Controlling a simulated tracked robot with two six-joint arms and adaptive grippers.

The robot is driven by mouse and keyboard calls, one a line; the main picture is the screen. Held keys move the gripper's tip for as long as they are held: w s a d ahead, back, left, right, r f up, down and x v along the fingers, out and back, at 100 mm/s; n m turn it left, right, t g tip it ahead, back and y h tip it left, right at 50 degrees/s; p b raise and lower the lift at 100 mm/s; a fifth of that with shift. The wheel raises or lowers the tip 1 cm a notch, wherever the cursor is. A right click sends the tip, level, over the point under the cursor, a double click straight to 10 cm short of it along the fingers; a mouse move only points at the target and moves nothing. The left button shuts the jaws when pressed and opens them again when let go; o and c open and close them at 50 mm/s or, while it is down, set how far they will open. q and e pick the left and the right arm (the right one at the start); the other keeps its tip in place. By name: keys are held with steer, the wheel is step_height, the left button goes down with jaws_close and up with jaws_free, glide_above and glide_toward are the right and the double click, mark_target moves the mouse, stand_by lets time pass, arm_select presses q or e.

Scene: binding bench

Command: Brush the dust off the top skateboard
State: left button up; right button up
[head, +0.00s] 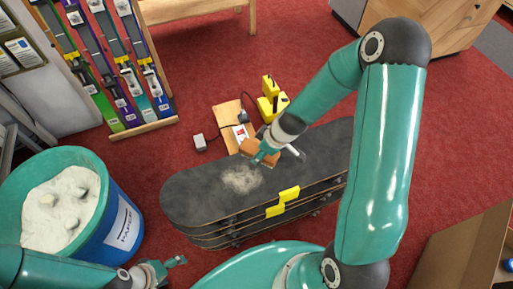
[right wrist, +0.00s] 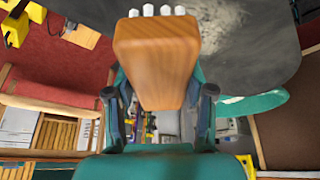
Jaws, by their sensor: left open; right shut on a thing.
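The top skateboard (head: 310,155) is a dark deck lying on a stack of boards with yellow tags (head: 289,194). A pale dust patch (head: 242,180) lies on its left half; it also shows in the right wrist view (right wrist: 232,42). My right gripper (head: 268,154) is shut on a wooden brush (head: 249,148) over the far side of the deck, just beyond the dust. In the right wrist view the brush's wooden block (right wrist: 155,60) shows white bristles at its far end. Whether the bristles touch the deck I cannot tell. My left gripper (head: 170,267) is open and empty, near the bin.
A blue-green bin (head: 122,205) of whitish material stands at left. A rack (head: 145,130) of colourful long boards is behind it. A yellow tool (head: 271,103) and a small wooden board (head: 227,114) lie beyond the stack. A cardboard box (head: 455,245) is at lower right.

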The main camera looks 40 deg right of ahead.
mark_target(259, 167)
steer(key=f+b, duration=0.1)
steer(key=f, duration=0.1)
steer(key=f+b, duration=0.2)
steer(key=shift+w+a, duration=0.2)
steer(key=shift+f+b, duration=0.65)
steer(key=shift+b, duration=0.25)
steer(key=shift+f+b, duration=0.85)
steer(key=shift+f, duration=0.05)
